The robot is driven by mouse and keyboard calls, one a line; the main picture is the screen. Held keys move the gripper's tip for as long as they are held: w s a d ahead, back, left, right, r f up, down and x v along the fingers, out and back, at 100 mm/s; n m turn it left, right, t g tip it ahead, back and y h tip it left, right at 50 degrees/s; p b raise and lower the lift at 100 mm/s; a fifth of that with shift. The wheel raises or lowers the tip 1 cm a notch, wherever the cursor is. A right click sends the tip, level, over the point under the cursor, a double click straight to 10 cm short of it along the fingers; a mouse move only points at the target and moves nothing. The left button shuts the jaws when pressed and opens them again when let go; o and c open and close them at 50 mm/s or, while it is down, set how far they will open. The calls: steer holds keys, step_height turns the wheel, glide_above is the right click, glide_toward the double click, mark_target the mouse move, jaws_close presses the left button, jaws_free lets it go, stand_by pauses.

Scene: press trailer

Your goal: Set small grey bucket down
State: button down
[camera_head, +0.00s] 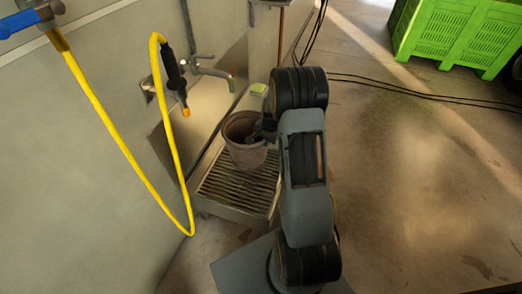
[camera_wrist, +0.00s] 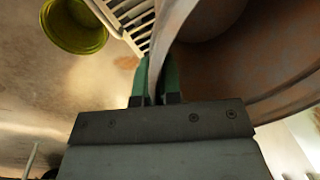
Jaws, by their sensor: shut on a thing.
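The small grey bucket (camera_head: 244,146) looks brownish-grey and is upright over the slatted metal grate (camera_head: 236,188) below the taps in the head view. I cannot tell whether its base touches the slats. My gripper (camera_head: 264,136) is at the right side of its rim, partly hidden by my arm. In the wrist view, my gripper (camera_wrist: 157,80) has its green fingers shut on the bucket's rim, one on each side of the wall. The bucket's curved wall and inside (camera_wrist: 235,65) fill the upper right of that view.
A metal tap (camera_head: 212,69) and a yellow hose (camera_head: 172,140) with a black nozzle hang on the wall by the grate. A small green-yellow item (camera_head: 258,89) lies behind the bucket. A green crate (camera_head: 455,38) stands far right. Black cables cross the otherwise open floor.

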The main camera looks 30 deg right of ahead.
steer(key=shift+w+a+f+b, duration=0.2)
steer(key=shift+w+f, duration=0.25)
steer(key=shift+f, duration=0.15)
steer(key=shift+w+a+f+b, duration=0.1)
steer(key=shift+w+a+f, duration=0.1)
steer(key=shift+w+f, duration=0.3)
steer(key=shift+f+b, duration=0.65)
steer(key=shift+f, duration=1)
steer(key=shift+f, duration=0.2)
steer(key=c, duration=1.3)
jaws_free()
steer(key=shift+r, duration=0.1)
